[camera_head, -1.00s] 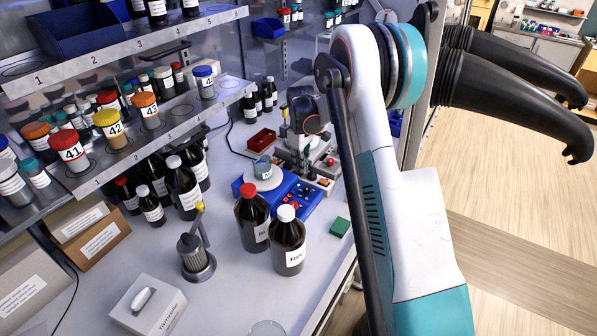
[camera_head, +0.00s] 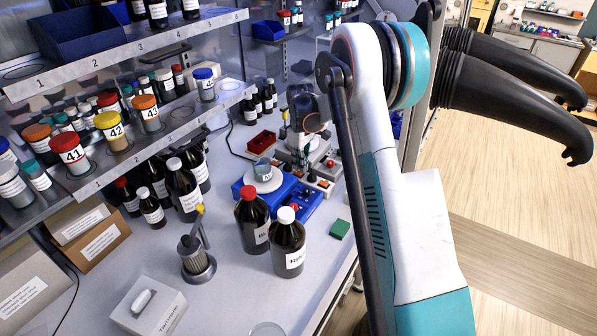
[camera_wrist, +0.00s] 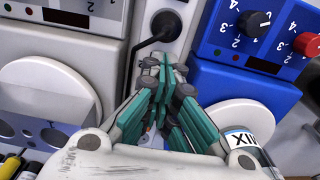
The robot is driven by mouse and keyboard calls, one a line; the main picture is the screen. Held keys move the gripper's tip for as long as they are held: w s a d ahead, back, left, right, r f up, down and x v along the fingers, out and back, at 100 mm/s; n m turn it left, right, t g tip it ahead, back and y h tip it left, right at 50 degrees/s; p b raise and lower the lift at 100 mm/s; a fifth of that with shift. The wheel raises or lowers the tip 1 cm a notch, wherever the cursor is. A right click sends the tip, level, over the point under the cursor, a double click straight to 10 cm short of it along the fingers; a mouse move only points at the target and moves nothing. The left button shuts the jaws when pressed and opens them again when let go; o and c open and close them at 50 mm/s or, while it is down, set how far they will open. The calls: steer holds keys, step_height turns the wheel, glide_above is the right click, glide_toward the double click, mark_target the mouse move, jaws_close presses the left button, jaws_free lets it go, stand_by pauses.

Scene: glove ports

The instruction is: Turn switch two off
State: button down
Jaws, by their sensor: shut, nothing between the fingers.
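My gripper (camera_wrist: 158,62) is shut and empty in the wrist view. Its fingertips are over a light grey strip (camera_wrist: 190,12) between two devices, just below a round black plug (camera_wrist: 165,25) with a cable. I cannot tell whether they touch the strip. No label reading switch two is legible, and the fingers hide part of the strip. The blue device (camera_wrist: 215,50) on the right has a black numbered knob (camera_wrist: 257,24) and a red knob (camera_wrist: 306,44). In the head view the blue device (camera_head: 305,205) stands behind two brown bottles; my arm partly covers that area.
A white-capped bottle (camera_head: 288,250) and a red-capped bottle (camera_head: 252,222) stand in front of the blue device. A jar marked MIX (camera_wrist: 242,143) sits on its round plate (camera_wrist: 222,112). A white device (camera_wrist: 50,60) is on the left. A green block (camera_head: 340,229) lies near the bench edge.

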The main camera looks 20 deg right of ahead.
mark_target(300, 174)
steer(key=shift+r+p, duration=0.95)
steer(key=shift+r, duration=1.6)
steer(key=s+a+r+m+t, duration=0.1)
steer(key=s+a+r, duration=0.25)
steer(key=r, duration=0.35)
steer(key=s+a+r+m+t, duration=0.1)
steer(key=s+a+r, duration=0.1)
steer(key=s+r, duration=0.4)
steer(key=s+a+r+m+t, duration=0.1)
steer(key=s+a+r, duration=0.25)
steer(key=s, duration=0.35)
steer(key=s+a+r+m+t, duration=0.2)
steer(key=s+a+r, duration=0.15)
steer(key=s, duration=0.35)
steer(key=s+a+f+m+t, duration=0.2)
steer(key=s, duration=1)
step_height(300, 174, down, 14)
steer(key=b, duration=1.3)
steer(key=shift+s+r, duration=0.2)
